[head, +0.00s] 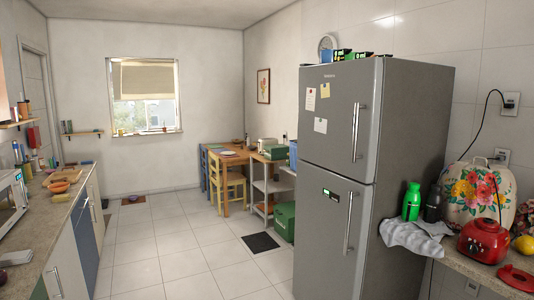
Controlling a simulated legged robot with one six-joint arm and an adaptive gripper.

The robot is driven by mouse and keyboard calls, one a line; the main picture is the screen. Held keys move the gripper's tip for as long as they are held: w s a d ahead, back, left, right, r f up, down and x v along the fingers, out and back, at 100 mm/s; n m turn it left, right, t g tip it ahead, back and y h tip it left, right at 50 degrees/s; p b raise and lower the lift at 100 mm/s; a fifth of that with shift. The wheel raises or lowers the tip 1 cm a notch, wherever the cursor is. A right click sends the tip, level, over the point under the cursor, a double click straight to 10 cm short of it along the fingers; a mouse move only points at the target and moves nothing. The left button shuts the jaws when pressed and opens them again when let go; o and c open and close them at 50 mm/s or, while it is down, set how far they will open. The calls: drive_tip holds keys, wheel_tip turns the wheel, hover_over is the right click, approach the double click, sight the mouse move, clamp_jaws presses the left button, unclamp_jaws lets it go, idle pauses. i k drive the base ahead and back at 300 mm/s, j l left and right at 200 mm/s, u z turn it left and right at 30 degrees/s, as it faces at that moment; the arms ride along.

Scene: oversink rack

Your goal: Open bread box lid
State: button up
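No box is clearly recognisable as the bread box. A green box (275,151) stands on top of the grey shelf unit beside the wooden table, far from me in the head view. A rounded white container (454,204) with painted flowers and a handle on top stands on the right counter, partly hidden by a red appliance (484,241). I cannot tell which of these, if either, is the bread box, or how its lid stands. My gripper and arm are not in view.
A tall grey fridge (333,140) stands right of centre. A counter (55,205) with a microwave (10,197) runs along the left. A yellow chair (228,183) stands at the wooden table (229,158). The tiled floor between is clear, with a dark mat (261,242).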

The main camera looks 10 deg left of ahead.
sight(278, 149)
drive_tip(key=i+j+u, duration=0.55)
drive_tip(key=i, duration=0.25)
drive_tip(key=i+u, duration=0.4)
drive_tip(key=i, duration=1.05)
drive_tip(key=i+u, duration=0.1)
drive_tip(key=i, duration=1.35)
drive_tip(key=i+z, duration=0.25)
drive_tip(key=i, duration=0.25)
drive_tip(key=i+z, duration=0.25)
drive_tip(key=i, duration=0.25)
drive_tip(key=i+j+z, duration=0.25)
drive_tip(key=i, duration=0.2)
drive_tip(key=i+l+z, duration=0.2)
drive_tip(key=i+z, duration=0.15)
drive_tip(key=i, duration=0.5)
drive_tip(key=i+z, duration=0.3)
drive_tip(key=i, duration=0.5)
drive_tip(key=i+l+u, duration=0.15)
drive_tip(key=i, duration=0.35)
drive_tip(key=i+l+u, duration=0.1)
drive_tip(key=i+l, duration=0.3)
